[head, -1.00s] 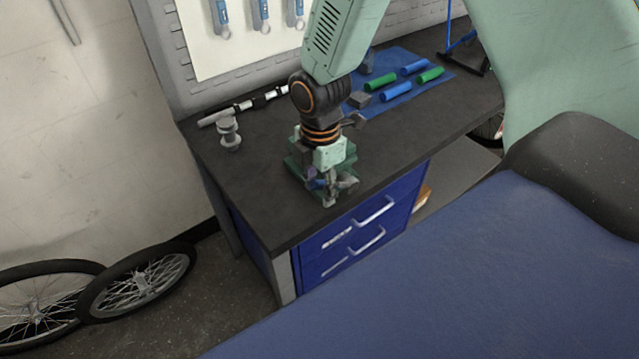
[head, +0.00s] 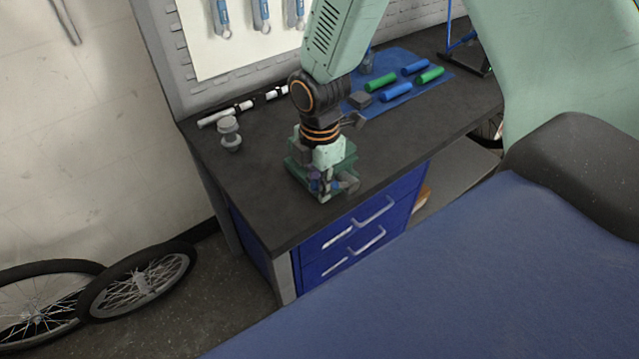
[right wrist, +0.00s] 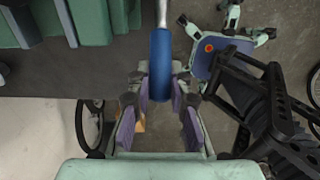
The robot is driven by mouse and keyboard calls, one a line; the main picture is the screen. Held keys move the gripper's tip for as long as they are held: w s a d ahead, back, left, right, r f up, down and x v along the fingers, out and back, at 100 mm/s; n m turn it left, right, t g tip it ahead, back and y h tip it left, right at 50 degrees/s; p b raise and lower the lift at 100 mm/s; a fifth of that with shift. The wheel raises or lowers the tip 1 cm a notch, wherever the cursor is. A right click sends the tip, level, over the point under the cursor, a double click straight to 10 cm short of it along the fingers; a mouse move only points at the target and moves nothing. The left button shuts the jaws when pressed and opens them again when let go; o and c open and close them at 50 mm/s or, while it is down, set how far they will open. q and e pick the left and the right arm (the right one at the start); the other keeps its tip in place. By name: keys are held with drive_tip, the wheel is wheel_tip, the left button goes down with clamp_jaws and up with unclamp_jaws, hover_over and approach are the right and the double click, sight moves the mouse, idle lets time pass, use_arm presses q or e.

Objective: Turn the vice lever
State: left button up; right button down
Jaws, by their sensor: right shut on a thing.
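The green vice (head: 349,164) stands at the front edge of the dark workbench, partly hidden behind my right gripper (head: 327,184). In the right wrist view, green vice parts (right wrist: 95,22) show at the upper left. The vice lever (right wrist: 160,55) has a blue grip on a thin metal rod that runs up out of the picture. My left gripper is in neither view.
The workbench (head: 260,190) has blue drawers (head: 350,240) below the vice. A grey spool-like part (head: 229,133) stands at its left. Green and blue cylinders (head: 397,91) lie on a blue mat at the back. Wheels (head: 140,282) rest on the floor at lower left.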

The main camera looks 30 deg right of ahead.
idle(0.3)
drive_tip(key=shift+d+r+y+p, duration=0.3)
drive_tip(key=shift+r+y, duration=0.05)
drive_tip(key=shift+y, duration=0.15)
drive_tip(key=shift+d+r+y, duration=0.4)
drive_tip(key=shift+y, duration=0.2)
drive_tip(key=shift+w+d+r+y, duration=0.1)
drive_tip(key=shift+d+r+y, duration=0.15)
drive_tip(key=shift+y, duration=0.15)
drive_tip(key=shift+d+r+y+b, duration=0.2)
drive_tip(key=shift+d+y+b, duration=0.4)
drive_tip(key=shift+y+b, duration=0.2)
drive_tip(key=d+y+b, duration=0.2)
drive_tip(key=b, duration=0.1)
drive_tip(key=d+r+y+b, duration=0.1)
drive_tip(key=d+y+b, duration=0.1)
drive_tip(key=b, duration=0.1)
drive_tip(key=d+g+y+b, duration=0.1)
drive_tip(key=d+y+b, duration=0.1)
drive_tip(key=b, duration=0.2)
drive_tip(key=shift+w+r, duration=0.2)
drive_tip(key=shift+w, duration=0.05)
drive_tip(key=shift+d+r+y+b, duration=0.15)
drive_tip(key=shift+d+y+b, duration=0.3)
drive_tip(key=shift+y+b, duration=0.7)
